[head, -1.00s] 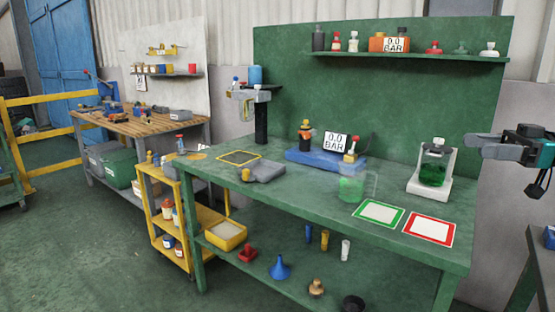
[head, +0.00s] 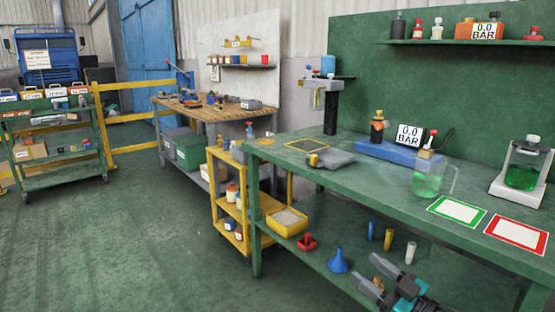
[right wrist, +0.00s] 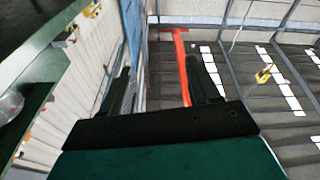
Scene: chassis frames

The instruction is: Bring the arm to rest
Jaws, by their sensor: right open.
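My right gripper (head: 374,278) is at the bottom of the head view, in front of the green workbench (head: 330,182) and lower than its top. Its grey fingers point up and to the left, apart and empty. In the right wrist view the two dark fingers (right wrist: 163,82) stand wide apart with nothing between them. My left gripper is in neither view.
The workbench's lower shelf, with a blue funnel (head: 338,262) and a yellow bin (head: 287,222), is close behind the right gripper. A yellow cart (head: 262,205) stands at the bench's left end. The green floor (head: 130,250) at left is clear.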

